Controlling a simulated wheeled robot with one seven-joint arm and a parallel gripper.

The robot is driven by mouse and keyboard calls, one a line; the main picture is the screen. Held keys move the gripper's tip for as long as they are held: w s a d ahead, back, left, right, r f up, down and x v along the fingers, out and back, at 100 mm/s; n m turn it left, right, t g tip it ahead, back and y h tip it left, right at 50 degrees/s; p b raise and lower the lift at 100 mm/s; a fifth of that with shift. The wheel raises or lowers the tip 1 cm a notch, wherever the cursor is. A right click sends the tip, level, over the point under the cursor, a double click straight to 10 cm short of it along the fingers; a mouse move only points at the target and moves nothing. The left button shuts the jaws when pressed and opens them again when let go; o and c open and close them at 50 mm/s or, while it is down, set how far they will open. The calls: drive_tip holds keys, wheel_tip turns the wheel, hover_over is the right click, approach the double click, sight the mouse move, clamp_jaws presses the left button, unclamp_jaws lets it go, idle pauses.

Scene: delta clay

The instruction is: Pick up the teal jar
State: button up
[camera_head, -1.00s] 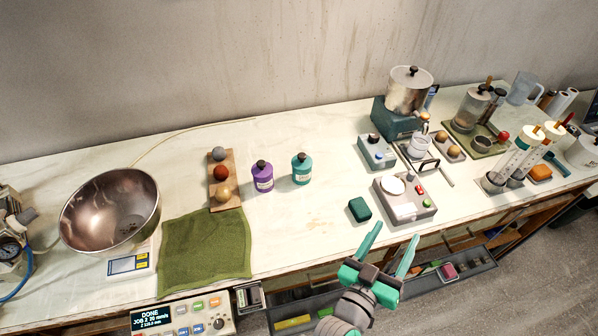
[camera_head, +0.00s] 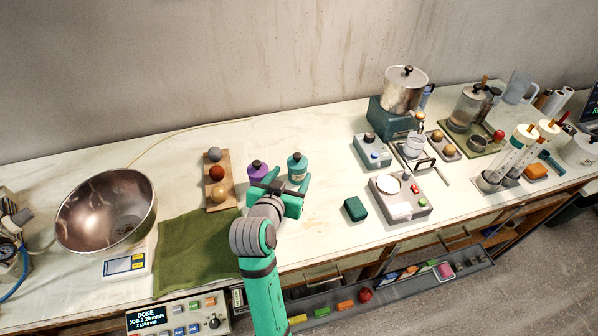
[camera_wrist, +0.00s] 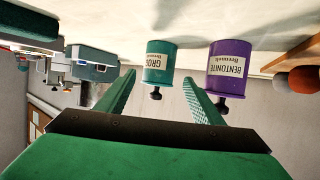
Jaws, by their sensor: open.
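The teal jar (camera_head: 297,166) stands upright on the bench, with a dark knob on its lid. In the wrist view, which is upside down, the teal jar (camera_wrist: 159,65) shows a pale label and lies ahead, between the lines of the two fingers. My gripper (camera_head: 279,186) is open and empty, in front of the jars and apart from the teal one as far as I can see. In the wrist view my gripper (camera_wrist: 160,88) has its fingers spread. The purple jar (camera_head: 258,171) stands just left of the teal jar, partly hidden by my gripper; it also shows in the wrist view (camera_wrist: 232,62).
A wooden board (camera_head: 211,203) with several balls lies left of the jars. A green cloth (camera_head: 190,255) and a steel bowl (camera_head: 105,215) are further left. A dark green block (camera_head: 355,209) and a grey device (camera_head: 400,205) stand to the right. The bench behind the jars is clear.

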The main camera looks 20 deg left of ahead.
sight(298, 167)
drive_tip(key=shift+x, duration=3.45)
drive_tip(key=shift+d, duration=0.15)
drive_tip(key=shift+r, duration=0.1)
drive_tip(key=c, duration=1.2)
